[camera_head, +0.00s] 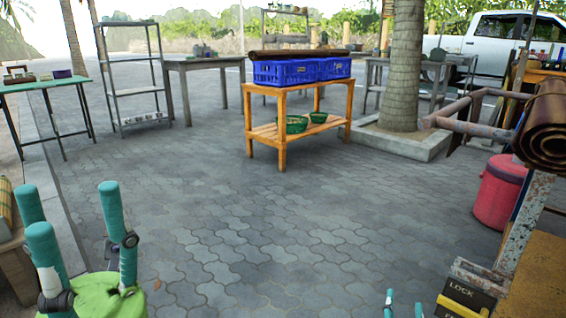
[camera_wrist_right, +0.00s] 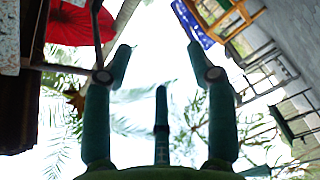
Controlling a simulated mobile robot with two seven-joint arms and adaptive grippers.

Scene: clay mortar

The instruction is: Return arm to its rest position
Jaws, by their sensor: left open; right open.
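My left gripper (camera_head: 74,212) stands at the lower left of the head view, its teal fingers pointing up from a green palm. Its fingers are spread apart with nothing between them. My right gripper (camera_head: 403,304) shows only as small teal fingertips at the bottom edge of the head view, right of centre. Most of the right arm is hidden below the head view.
A wooden table (camera_head: 282,135) with blue crates (camera_head: 286,73) and green baskets (camera_head: 291,124) stands ahead. A red bin (camera_head: 499,192) and a rusty metal frame (camera_head: 517,225) are at the right. A green table (camera_head: 45,84) is at the left. The paved middle is clear.

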